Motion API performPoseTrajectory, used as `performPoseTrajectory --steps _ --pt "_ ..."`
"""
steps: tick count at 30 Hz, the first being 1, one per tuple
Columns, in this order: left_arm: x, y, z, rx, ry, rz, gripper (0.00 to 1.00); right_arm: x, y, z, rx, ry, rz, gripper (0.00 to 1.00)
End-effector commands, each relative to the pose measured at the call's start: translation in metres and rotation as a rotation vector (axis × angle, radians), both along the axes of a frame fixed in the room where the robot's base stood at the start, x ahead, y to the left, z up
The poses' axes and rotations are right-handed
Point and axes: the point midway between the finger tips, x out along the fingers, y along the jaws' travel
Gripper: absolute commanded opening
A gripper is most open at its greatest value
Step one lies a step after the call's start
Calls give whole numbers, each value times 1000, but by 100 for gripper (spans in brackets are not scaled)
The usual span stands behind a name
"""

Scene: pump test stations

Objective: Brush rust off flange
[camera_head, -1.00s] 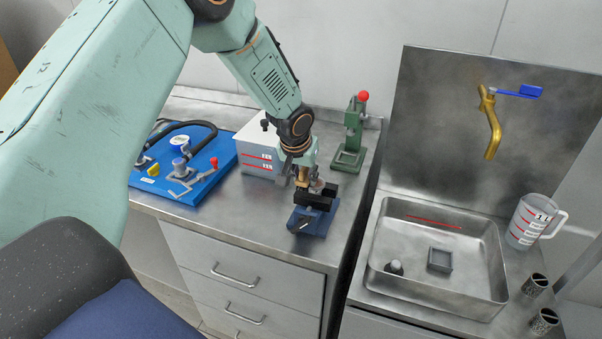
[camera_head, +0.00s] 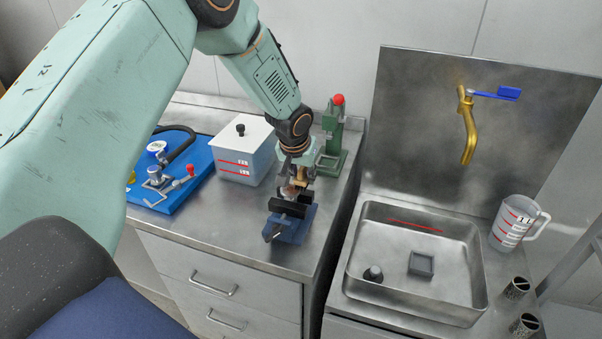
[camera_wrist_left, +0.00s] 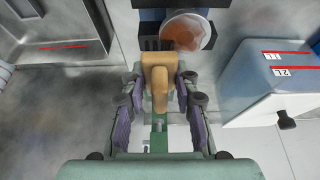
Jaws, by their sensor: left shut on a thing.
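My left gripper (camera_head: 300,172) is shut on a brush with a tan handle (camera_wrist_left: 158,75) and dark bristles (camera_wrist_left: 158,44). The flange is a round metal disc (camera_wrist_left: 187,30) with orange-brown rust patches on its face. It is held upright-looking at the blue vise (camera_head: 289,228) with dark jaws, on the steel bench. The bristles are right beside the disc's edge in the left wrist view; I cannot tell whether they touch. In the head view the flange (camera_head: 288,191) is small and partly hidden by the gripper and brush. My right gripper is not in view.
A lidded container (camera_head: 245,165) stands left of the vise, with a blue pump board (camera_head: 190,190) beyond it. A green press with a red knob (camera_head: 333,140) is behind the gripper. A sink (camera_head: 415,265), brass tap (camera_head: 467,130) and measuring jug (camera_head: 515,222) are at right.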

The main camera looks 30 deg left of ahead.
Motion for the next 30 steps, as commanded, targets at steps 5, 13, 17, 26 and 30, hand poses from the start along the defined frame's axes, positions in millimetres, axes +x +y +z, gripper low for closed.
performPoseTrajectory --steps 5,13,17,26,30 --pt "-2 0 27 0 -2 -2 4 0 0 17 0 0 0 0" --pt "-2 -2 51 0 -1 -5 4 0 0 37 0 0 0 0" --pt "0 -4 63 0 -2 -6 4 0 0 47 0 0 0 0" --pt "3 -8 80 0 -2 -10 4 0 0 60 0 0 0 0" --pt "4 -9 79 0 -2 -10 4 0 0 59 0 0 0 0"
